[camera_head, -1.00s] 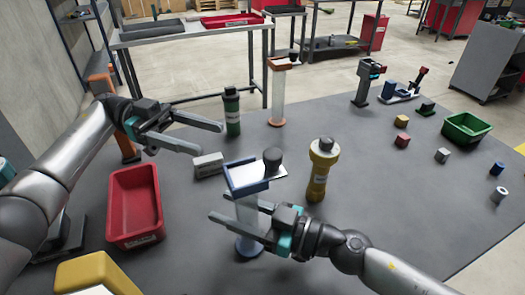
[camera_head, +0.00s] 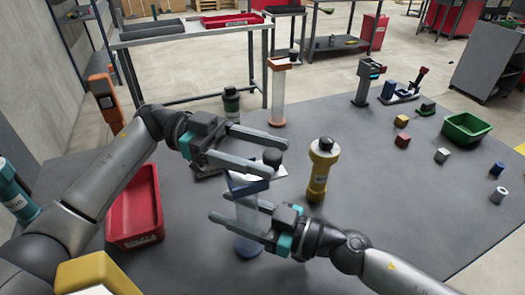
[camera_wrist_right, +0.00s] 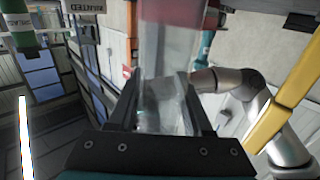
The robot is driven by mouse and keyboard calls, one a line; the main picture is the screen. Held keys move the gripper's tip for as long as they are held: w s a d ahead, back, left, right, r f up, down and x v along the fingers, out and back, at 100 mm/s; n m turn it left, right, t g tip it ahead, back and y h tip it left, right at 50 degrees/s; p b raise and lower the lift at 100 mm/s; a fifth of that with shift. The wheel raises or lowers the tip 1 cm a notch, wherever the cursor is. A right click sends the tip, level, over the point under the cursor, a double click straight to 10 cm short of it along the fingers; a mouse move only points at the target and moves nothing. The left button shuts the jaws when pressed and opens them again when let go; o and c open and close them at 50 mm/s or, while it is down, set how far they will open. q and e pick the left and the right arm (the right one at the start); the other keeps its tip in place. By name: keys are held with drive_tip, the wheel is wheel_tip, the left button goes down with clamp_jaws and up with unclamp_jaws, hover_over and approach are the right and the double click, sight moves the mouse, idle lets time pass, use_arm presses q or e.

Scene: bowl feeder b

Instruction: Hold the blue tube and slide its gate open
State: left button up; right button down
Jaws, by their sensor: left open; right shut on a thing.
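The blue tube stands upright with a clear body, a blue collar (camera_head: 243,188) on top and a blue base (camera_head: 249,248) on the table. Its gate, a white plate (camera_head: 279,171), sticks out to the right at the collar and carries a dark knob (camera_head: 272,158). My right gripper (camera_head: 213,204) is shut around the clear body below the collar; the clear body also fills the middle of the right wrist view (camera_wrist_right: 170,80). My left gripper (camera_head: 279,158) is open above the collar, its fingertips on either side of the knob in the picture. I cannot tell whether they touch it.
A yellow tube (camera_head: 319,170) stands close to the right of the gate. A red bin (camera_head: 146,236) is at left, a green bin (camera_head: 466,131) at right. Small cubes lie at right.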

use_arm(q)
drive_tip(key=shift+c, duration=0.2)
clamp_jaws()
idle(0.4)
idle(0.4)
drive_tip(key=shift+d, duration=0.1)
idle(0.4)
